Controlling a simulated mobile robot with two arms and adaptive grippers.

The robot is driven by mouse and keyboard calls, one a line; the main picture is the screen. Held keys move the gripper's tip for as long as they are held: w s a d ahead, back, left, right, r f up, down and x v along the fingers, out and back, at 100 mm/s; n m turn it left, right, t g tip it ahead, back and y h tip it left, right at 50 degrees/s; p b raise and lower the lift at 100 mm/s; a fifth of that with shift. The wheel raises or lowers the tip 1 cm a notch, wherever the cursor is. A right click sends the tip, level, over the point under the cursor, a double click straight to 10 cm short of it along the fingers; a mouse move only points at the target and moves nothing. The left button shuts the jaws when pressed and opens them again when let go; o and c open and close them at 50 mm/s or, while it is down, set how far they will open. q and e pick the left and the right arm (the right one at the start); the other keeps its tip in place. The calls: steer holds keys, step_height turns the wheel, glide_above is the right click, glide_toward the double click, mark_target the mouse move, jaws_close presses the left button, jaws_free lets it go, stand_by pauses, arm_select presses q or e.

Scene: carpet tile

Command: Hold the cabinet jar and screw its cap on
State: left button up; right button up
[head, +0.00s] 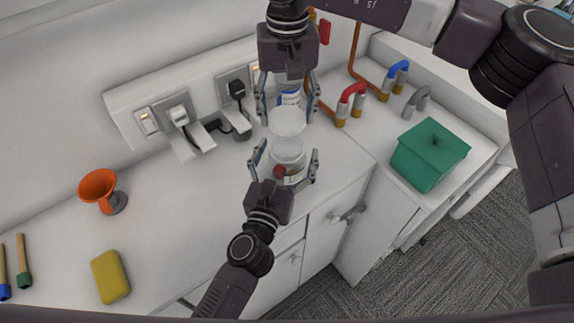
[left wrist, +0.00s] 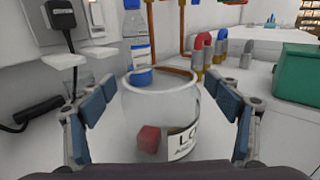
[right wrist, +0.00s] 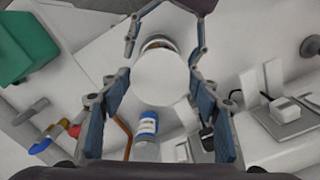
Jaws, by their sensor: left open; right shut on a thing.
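The clear cabinet jar (head: 288,152) stands open on the white counter. In the left wrist view the jar (left wrist: 150,105) shows a red cube (left wrist: 149,139) inside and a white label with dark letters. My left gripper (head: 286,149) is open, with a finger on each side of the jar and gaps between. My right gripper (head: 286,119) is shut on the white round cap (head: 287,122), held by its edges above and slightly behind the jar. In the right wrist view the cap (right wrist: 162,78) hides most of the jar.
Sockets with plugs (head: 178,115) are on the wall side. A green lidded box (head: 428,155) is at right. An orange funnel (head: 98,186) and yellow sponge (head: 110,277) lie left; counter between is clear.

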mark_target(287, 139)
arm_select(q)
steer(key=c, duration=1.8)
arm_select(e)
steer(key=shift+f, duration=2.5)
steer(key=shift+f, duration=0.9)
steer(key=shift+f, duration=0.55)
